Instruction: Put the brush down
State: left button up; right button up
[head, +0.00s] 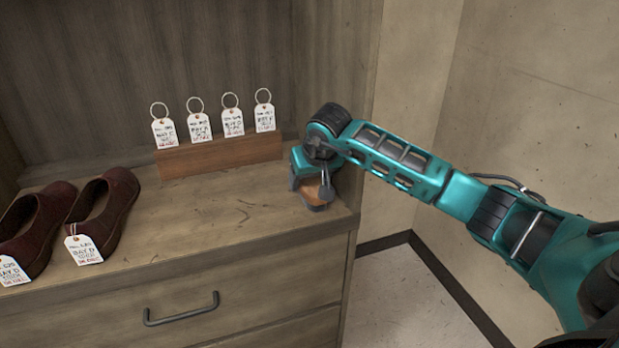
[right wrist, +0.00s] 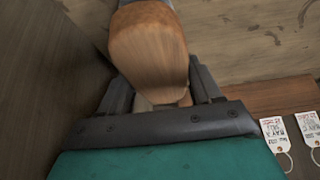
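The brush (right wrist: 148,52) has a rounded, smooth orange-brown wooden body, large in the right wrist view. In the head view a small orange part of the brush (head: 312,190) shows between the fingers of my right gripper (head: 314,191). This gripper points down over the right end of the dresser top (head: 235,215). Its dark fingers flank the brush closely and look shut on it; the fingertips are partly hidden behind the brush in the right wrist view. The brush is at or just above the wood; I cannot tell whether it touches. My left gripper is not in view.
A brown wooden block (head: 220,156) with several white ring tags stands left of the gripper, close by. Two dark red shoes (head: 105,210) with tags sit at the far left. The dresser top between is clear. Its right edge is close to the gripper.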

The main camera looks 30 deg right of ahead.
jog(key=o, duration=0.4)
jog(key=shift+o, duration=0.2)
jog(key=shift+r, duration=0.1)
